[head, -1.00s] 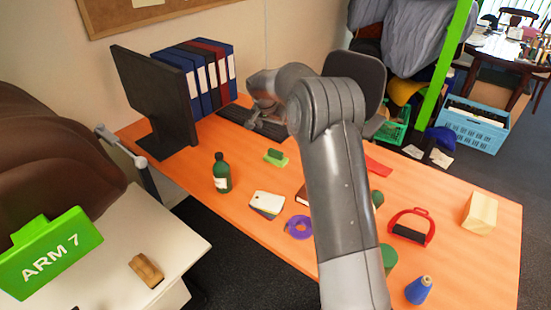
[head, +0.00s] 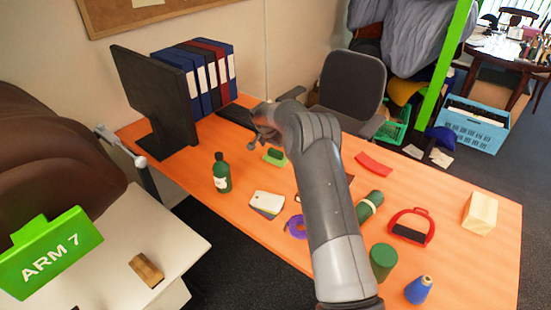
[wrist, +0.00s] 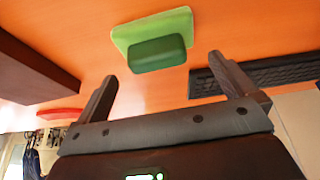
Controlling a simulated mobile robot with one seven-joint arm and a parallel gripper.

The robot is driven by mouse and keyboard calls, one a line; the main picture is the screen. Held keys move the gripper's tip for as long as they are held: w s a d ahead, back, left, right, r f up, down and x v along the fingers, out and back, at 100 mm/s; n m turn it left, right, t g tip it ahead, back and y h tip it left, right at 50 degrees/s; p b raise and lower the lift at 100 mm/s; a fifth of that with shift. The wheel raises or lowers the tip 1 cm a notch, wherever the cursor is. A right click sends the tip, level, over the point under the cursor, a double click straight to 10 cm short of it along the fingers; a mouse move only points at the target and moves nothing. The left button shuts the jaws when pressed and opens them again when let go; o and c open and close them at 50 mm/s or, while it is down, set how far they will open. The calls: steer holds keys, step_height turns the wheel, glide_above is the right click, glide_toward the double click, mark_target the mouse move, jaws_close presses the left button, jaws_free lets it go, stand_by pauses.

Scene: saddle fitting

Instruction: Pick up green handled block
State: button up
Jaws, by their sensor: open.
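The green handled block (head: 274,156) lies on the orange desk, partly hidden by my gripper in the head view. It has a light green flat base and a darker green handle on top. In the wrist view the block (wrist: 152,40) is upper centre, beyond and between my two fingertips. My gripper (wrist: 172,85) is open and empty, with the fingers apart from the block. In the head view my gripper (head: 258,140) is above the desk, close to the block.
A dark green bottle (head: 221,173) stands to the left of the block. White cards (head: 266,202) and a purple tape roll (head: 297,227) lie nearer. A black keyboard (wrist: 262,73) is beyond the block. A monitor (head: 158,95) and binders (head: 205,75) stand at the back left.

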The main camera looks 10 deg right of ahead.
mark_target(276, 150)
steer(key=x, duration=0.4)
steer(key=shift+s+a+f, duration=0.1)
steer(key=shift+s+f, duration=0.1)
steer(key=shift+f, duration=0.15)
steer(key=shift+c, duration=0.3)
steer(key=c, duration=0.7)
steer(key=shift+r, duration=0.2)
